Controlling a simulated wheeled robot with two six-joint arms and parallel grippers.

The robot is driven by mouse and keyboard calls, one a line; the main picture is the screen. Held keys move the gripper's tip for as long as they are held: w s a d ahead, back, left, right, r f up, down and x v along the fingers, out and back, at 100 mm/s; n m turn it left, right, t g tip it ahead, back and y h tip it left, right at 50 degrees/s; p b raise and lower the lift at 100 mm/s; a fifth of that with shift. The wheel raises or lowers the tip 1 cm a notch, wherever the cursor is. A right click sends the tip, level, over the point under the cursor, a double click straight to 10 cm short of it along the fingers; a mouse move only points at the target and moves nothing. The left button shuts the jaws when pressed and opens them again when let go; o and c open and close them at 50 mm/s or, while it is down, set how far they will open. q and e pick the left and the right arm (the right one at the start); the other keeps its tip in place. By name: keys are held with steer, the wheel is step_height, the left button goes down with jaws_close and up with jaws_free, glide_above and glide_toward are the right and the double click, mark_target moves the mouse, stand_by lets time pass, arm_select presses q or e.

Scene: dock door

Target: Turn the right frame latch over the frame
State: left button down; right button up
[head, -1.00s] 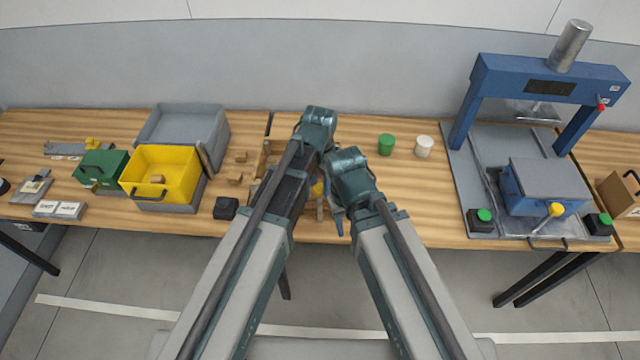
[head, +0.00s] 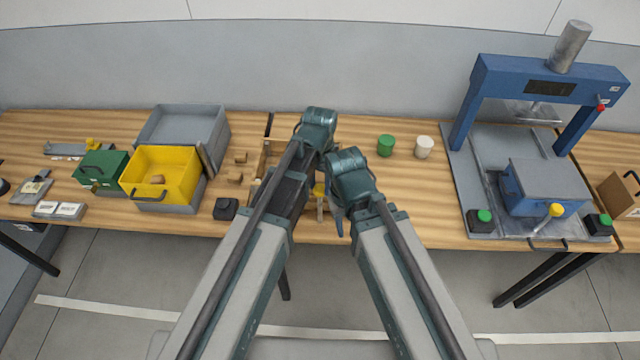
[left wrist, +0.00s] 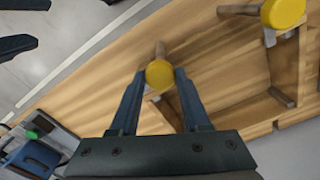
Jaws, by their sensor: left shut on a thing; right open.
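The right frame latch has a yellow knob (left wrist: 160,75) and a wooden bar (left wrist: 160,50) reaching from it towards the bench's front edge. My left gripper (left wrist: 160,82) is shut on that knob. A bit of yellow (head: 319,189) shows between my arms in the head view, where the left fingers are hidden. The wooden frame (left wrist: 285,65) lies beside the latch, partly hidden by my gripper. A second latch with a yellow knob (left wrist: 282,12) is at its other end. My right gripper (head: 338,222) is open, apart from the latch; its dark fingers show in the left wrist view (left wrist: 15,28).
Left of the frame are small wooden blocks (head: 235,177), a black block (head: 226,208), a yellow bin (head: 190,170) and a green box (head: 103,168). Bench between cups and press is clear.

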mark_target(320, 188)
arm_select(q)
steer(key=n, duration=1.4)
stand_by(0.5)
steer(key=shift+c, duration=1.9)
jaws_free()
step_height(320, 188, up, 14)
steer(key=p, duration=1.3)
steer(key=shift+p, duration=0.4)
